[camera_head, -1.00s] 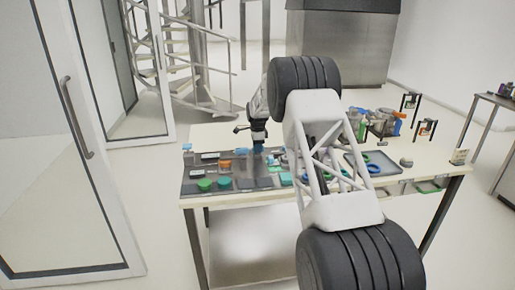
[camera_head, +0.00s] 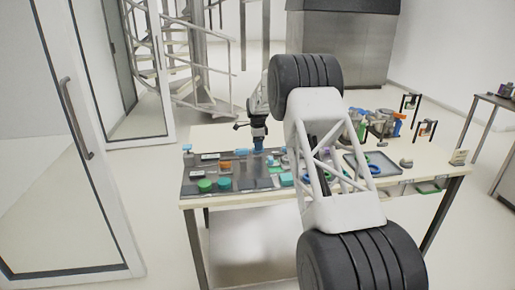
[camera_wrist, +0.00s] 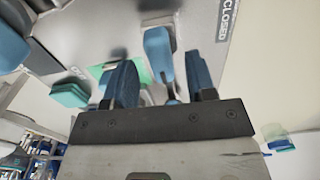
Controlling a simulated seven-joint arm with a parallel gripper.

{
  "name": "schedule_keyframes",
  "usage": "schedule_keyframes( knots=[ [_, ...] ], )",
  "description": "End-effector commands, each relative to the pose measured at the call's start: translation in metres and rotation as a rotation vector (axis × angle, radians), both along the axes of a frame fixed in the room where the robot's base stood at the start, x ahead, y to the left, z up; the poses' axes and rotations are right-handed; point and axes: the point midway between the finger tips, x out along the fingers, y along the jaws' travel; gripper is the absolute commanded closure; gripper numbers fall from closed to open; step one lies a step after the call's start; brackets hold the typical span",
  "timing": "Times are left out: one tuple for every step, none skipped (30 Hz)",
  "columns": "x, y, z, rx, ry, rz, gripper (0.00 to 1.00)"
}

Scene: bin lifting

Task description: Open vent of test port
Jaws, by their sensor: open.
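My gripper (camera_wrist: 161,82) is open, with its two blue fingers apart and nothing held between them. In the wrist view a blue handle (camera_wrist: 158,50) on a grey panel shows beyond the gap between the fingers. A "CLOSED" label (camera_wrist: 228,18) is on the panel beside it. I cannot tell for sure that this handle is the test port's vent. In the head view my gripper (camera_head: 258,146) points down over the dark panel (camera_head: 238,184) on the table; the handle under it is too small to make out.
The table (camera_head: 400,180) also holds a grey tray (camera_head: 372,162) with blue and green rings, right of my arm. Green round parts (camera_head: 205,185) and an orange part (camera_head: 225,166) sit on the panel. A teal block (camera_wrist: 70,94) shows left of the fingers in the wrist view.

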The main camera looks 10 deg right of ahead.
Motion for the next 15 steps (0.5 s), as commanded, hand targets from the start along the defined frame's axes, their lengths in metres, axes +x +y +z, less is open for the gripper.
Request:
schedule_keyframes(
  knots=[
    [0.0,0.0,0.008,0.0,-0.002,0.0,0.49],
    [0.0,0.0,0.011,0.0,-0.003,0.0,0.49],
    [0.001,0.0,0.016,0.0,-0.003,0.0,0.49],
    [0.001,0.0,0.02,0.0,-0.003,0.0,0.49],
    [0.0,0.0,0.024,0.0,-0.002,0.0,0.49],
    [0.0,0.0,0.029,0.0,-0.001,0.0,0.49],
    [0.0,0.0,0.033,0.0,-0.001,0.0,0.49],
    [0.001,0.0,0.036,0.0,-0.002,0.0,0.49],
    [0.001,0.0,0.04,0.0,-0.002,0.0,0.49],
    [0.001,0.0,0.043,0.0,-0.002,0.0,0.49],
    [0.0,0.0,0.046,0.0,-0.001,0.0,0.49],
    [0.0,0.0,0.049,0.0,-0.001,0.0,0.49],
    [0.0,0.0,0.051,0.0,0.0,0.0,0.49],
    [0.0,0.0,0.052,0.0,0.0,0.0,0.49],
    [0.0,0.0,0.054,0.0,0.0,0.0,0.49]
  ],
)
